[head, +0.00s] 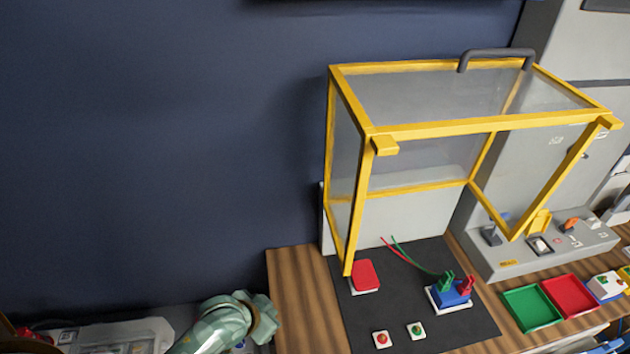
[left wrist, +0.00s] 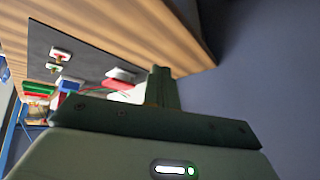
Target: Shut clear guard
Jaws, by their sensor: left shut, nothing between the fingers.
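The clear guard (head: 485,127) is a box of see-through panels in a yellow frame. It stands raised and open over the black mat (head: 390,325), its right lower edge seemingly above the table. A dark grey handle (head: 497,55) is on its far top edge, and yellow tabs (head: 385,146) stick out at its near top corners. My left gripper (head: 262,314) is shut and empty, low at the left of the wooden table, apart from the guard. In the left wrist view its fingers (left wrist: 164,88) are together. The guard is not clear in that view. My right gripper is not in view.
On the mat are a red pad (head: 365,274), a blue block (head: 450,293) with red and green plugs, and two buttons (head: 382,339). Green (head: 531,308) and red trays (head: 569,296) and a grey console (head: 530,250) stand at the right. A dark blue wall is behind.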

